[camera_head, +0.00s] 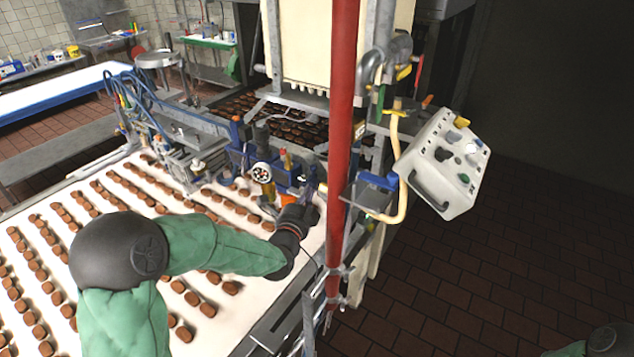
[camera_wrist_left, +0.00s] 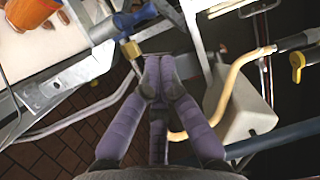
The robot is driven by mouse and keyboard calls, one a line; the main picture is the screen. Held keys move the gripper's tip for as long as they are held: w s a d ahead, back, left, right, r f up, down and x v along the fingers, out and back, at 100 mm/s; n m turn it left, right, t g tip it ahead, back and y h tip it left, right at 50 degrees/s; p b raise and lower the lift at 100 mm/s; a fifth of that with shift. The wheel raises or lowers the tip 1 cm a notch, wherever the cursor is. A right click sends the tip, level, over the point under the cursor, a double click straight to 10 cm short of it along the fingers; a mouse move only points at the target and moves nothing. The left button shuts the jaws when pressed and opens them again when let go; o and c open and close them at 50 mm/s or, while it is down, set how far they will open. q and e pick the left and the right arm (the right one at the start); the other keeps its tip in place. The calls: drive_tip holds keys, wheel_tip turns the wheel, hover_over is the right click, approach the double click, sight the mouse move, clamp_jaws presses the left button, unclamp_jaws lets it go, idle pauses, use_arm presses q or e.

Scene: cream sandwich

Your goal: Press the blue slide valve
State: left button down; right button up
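My left gripper (camera_head: 300,213) is over the right edge of the conveyor, left of the red pole. In the head view a blue part (camera_head: 378,181) sits right of the red pole beside a yellow hose. I cannot tell whether these are the same part. My right gripper is out of view.
The red pole (camera_head: 341,130) stands close to my left gripper. The yellow hose (camera_head: 402,190) and a grey control box (camera_head: 445,165) are to its right. Rows of brown sweets lie on the white conveyor (camera_head: 110,172).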

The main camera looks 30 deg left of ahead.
sight(311, 168)
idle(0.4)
use_arm(q)
drive_tip(key=w+a+p, duration=0.1)
drive_tip(key=w+p, duration=0.1)
drive_tip(key=w, duration=0.7)
drive_tip(key=shift+w+a+f+p, duration=0.15)
drive_tip(key=shift+w+a+p, duration=0.15)
drive_tip(key=shift+w+a, duration=0.1)
drive_tip(key=shift+w+a+f+b, duration=0.15)
drive_tip(key=shift+a+b, duration=0.85)
drive_tip(key=shift+b, duration=0.2)
drive_tip(key=shift+a+b, duration=0.3)
drive_tip(key=shift+a, duration=0.15)
